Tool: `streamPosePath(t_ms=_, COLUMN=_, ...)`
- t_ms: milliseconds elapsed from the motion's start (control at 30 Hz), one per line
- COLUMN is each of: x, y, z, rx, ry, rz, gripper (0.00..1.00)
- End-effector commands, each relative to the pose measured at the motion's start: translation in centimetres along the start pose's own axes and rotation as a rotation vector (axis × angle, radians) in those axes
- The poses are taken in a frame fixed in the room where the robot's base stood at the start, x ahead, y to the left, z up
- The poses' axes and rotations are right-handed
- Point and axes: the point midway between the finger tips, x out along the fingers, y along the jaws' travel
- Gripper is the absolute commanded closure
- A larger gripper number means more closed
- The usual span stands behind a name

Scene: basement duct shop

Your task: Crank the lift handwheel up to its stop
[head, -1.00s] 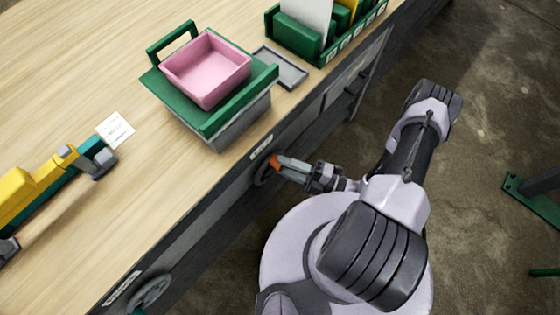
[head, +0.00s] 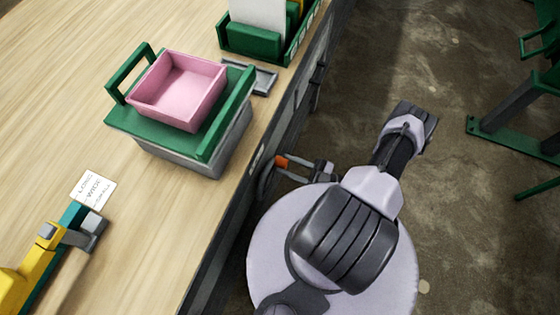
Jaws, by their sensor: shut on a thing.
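The lift handwheel (head: 266,182) is a dark ring on the bench's front face, seen nearly edge-on from above. An orange grip (head: 281,161) shows at its upper edge. My gripper (head: 286,165) is shut on this orange grip; the jaws partly hide it. Above, on the bench top, the lift has a green platform (head: 127,119) with green end bars over a grey base (head: 229,142). A pink open tray (head: 180,88) sits on the platform and looks empty.
A wooden bench top (head: 60,90) fills the left. A yellow and green clamp-like tool (head: 40,260) and a printed card (head: 93,189) lie there. A small grey tray (head: 262,80) and a green file rack (head: 248,42) stand beyond the lift. Green metal frames (head: 510,135) stand on the floor at right.

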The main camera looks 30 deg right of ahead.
Motion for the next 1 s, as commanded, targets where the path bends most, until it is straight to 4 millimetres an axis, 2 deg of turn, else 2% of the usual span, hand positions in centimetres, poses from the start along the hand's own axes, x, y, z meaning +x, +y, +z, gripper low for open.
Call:
streamPosePath(t_ms=500, x=-1.0, y=-0.3, z=2.0, rx=0.337, ry=-0.001, rz=0.143, gripper=1.00)
streamPosePath(t_ms=1000, x=-1.2, y=-0.6, z=2.5, rx=0.427, ry=-0.001, rz=0.179, gripper=1.00)
